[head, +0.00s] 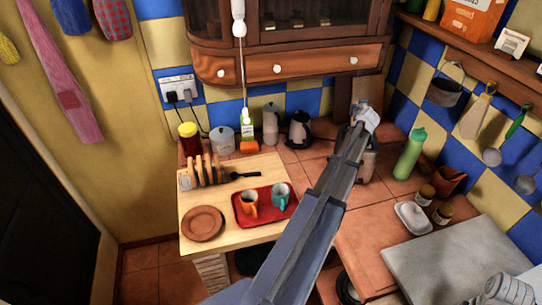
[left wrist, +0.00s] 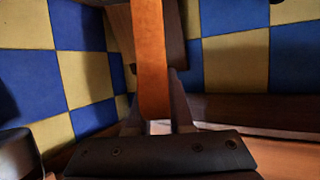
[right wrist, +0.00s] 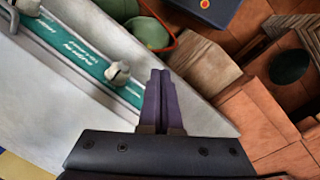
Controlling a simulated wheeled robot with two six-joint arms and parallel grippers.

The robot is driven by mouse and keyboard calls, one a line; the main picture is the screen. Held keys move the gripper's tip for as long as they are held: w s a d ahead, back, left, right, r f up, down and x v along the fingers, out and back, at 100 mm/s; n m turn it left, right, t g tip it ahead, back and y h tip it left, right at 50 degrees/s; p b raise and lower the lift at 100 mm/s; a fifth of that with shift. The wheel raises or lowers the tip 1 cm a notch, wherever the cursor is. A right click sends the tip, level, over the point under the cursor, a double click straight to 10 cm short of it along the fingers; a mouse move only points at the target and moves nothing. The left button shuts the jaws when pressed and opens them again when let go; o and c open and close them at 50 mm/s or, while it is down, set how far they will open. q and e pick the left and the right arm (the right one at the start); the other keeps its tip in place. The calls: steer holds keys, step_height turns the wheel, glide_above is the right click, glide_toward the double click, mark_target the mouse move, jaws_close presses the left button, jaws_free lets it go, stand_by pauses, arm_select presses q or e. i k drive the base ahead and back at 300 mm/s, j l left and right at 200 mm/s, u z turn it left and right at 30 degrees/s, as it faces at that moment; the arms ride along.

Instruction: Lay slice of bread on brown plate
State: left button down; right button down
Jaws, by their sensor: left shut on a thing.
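My left gripper (head: 362,122) is at the end of the long arm reaching across the counter towards the back corner. In the left wrist view it is shut on a thin orange-brown thing, seemingly the slice of bread (left wrist: 152,60), seen edge-on and upright between the fingers. Its faces are hidden there. The brown plate (head: 203,223) lies at the front left of the pale wooden board, well left of this gripper, and its top looks bare. My right gripper (right wrist: 160,98) has its fingers together and empty; its fingertips are not visible in the head view.
A toast rack (head: 207,172) and a red tray (head: 249,222) with two mugs share the pale board (head: 228,172). A green bottle (head: 409,155), small jars and butter dish occupy the right counter. A cabinet (head: 300,60) hangs above.

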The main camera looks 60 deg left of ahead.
mark_target(206, 231)
steer(key=k+u, duration=0.3)
steer(key=k, duration=0.15)
steer(key=k+j+u, duration=0.2)
steer(key=k+u, duration=0.15)
steer(key=k+j+u, duration=0.1)
steer(key=j, duration=0.15)
steer(key=k+j, duration=0.1)
steer(key=j+u, duration=0.05)
steer(key=j, duration=0.05)
